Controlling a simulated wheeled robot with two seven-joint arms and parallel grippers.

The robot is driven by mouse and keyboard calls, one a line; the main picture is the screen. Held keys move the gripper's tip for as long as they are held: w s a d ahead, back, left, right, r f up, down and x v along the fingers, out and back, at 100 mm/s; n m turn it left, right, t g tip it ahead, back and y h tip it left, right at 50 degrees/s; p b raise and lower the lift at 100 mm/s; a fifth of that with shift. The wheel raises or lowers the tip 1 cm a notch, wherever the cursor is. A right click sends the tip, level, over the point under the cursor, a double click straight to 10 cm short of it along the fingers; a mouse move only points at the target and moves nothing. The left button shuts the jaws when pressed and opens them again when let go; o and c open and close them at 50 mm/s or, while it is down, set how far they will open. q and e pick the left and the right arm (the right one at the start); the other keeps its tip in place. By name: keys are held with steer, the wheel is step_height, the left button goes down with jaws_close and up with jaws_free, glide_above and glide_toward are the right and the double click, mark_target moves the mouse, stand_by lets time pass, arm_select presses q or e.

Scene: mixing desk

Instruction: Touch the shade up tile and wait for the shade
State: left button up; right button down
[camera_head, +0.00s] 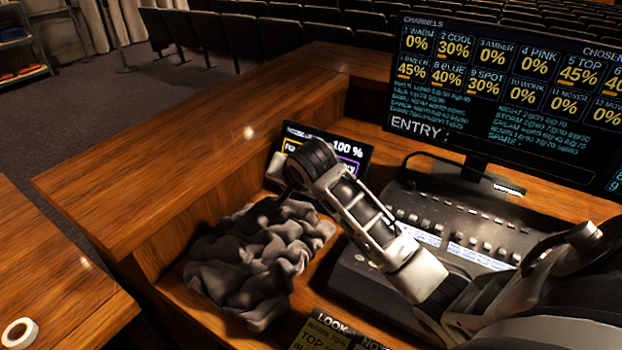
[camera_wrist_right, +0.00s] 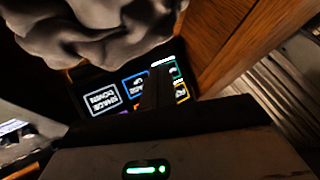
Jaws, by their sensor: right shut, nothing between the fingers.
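The small dark touch screen (camera_head: 352,148) stands at the back left of the desk well, showing "100 %", and my right wrist covers much of it. In the right wrist view it appears upside down, with framed tiles. The shade up tile (camera_wrist_right: 130,86) looks blue-framed and is partly covered by my fingers; the white-framed shade down tile (camera_wrist_right: 103,99) is beside it. My right gripper (camera_wrist_right: 160,70) is shut and empty, its dark fingers in front of the screen. I cannot tell whether they touch it. My left gripper is not in view.
A crumpled grey cloth (camera_head: 250,262) lies close to the screen, below my right wrist. The mixing console (camera_head: 455,240) and a large monitor (camera_head: 500,100) are to the right. A wooden ledge (camera_head: 200,150) borders the well.

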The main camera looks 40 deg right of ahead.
steer(key=w+d+f, duration=0.1)
steer(key=d, duration=0.1)
steer(key=w+d+f, duration=0.1)
steer(key=d, duration=0.1)
steer(key=w+d+f, duration=0.1)
steer(key=d+f, duration=0.1)
steer(key=shift+d+b, duration=0.4)
steer(key=shift+d, duration=0.15)
stand_by(1.8)
steer(key=shift+w+d+f, duration=0.2)
steer(key=shift+d, duration=0.15)
